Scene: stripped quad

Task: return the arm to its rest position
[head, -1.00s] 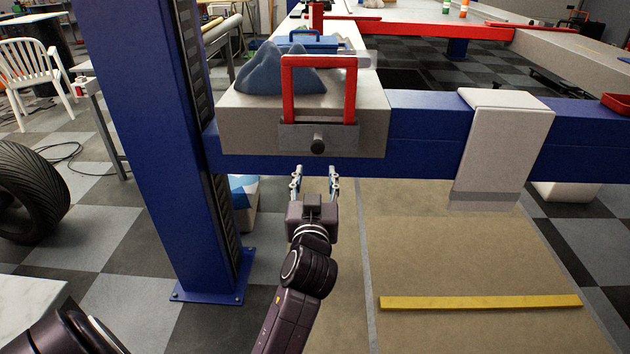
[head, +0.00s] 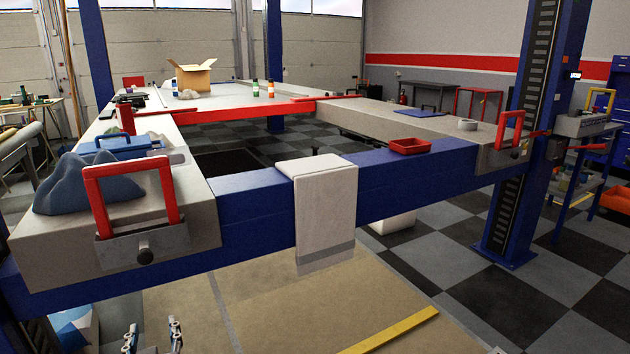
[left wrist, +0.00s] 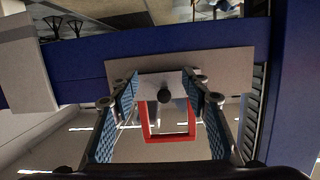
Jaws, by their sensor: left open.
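My left gripper (head: 152,337) shows at the bottom left of the head view, with only its two finger ends inside the frame. The fingers are apart with nothing between them. It is below and in front of the lift's grey ramp end with the red handle frame (head: 130,170). In the left wrist view, which looks upside down, the open left gripper (left wrist: 160,88) points toward the red frame (left wrist: 168,138) and the dark round knob (left wrist: 164,96), apart from both. The rest of my left arm is hidden below the head view. My right gripper is not in view.
A blue crossbeam (head: 250,208) spans the front, with a white cloth (head: 322,205) over it and a red tray (head: 409,146) on it. A blue-grey crumpled cloth (head: 75,187) lies on the ramp. A yellow bar (head: 390,330) lies on the floor. The checkered floor at right is open.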

